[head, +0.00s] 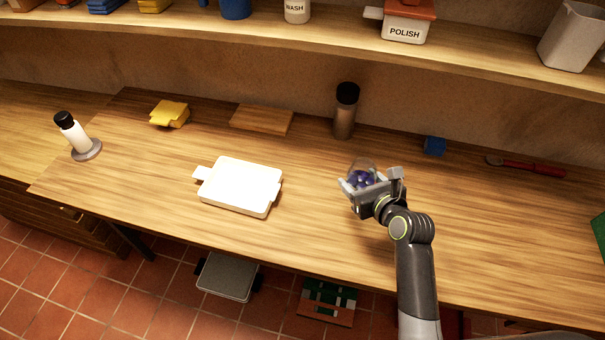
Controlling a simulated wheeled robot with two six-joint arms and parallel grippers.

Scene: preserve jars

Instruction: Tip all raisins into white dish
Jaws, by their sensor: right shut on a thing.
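The white dish (240,187) sits on the wooden bench left of the middle, with a small tab on each side; it looks empty. My right gripper (370,185) is to the right of the dish, shut on a small clear jar (361,165). Dark purple-blue pieces, seemingly the raisins (360,181), show inside the jar. The jar is apart from the dish. The gripper hides its lower part, so I cannot tell whether it touches the bench. My left gripper is out of view.
Behind stand a dark-capped bottle (345,112), a wooden board (261,119), yellow cloths (170,113) and a blue block (435,146). A white bottle (72,132) stands far left, a red-handled tool (530,166) far right. The bench between jar and dish is clear.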

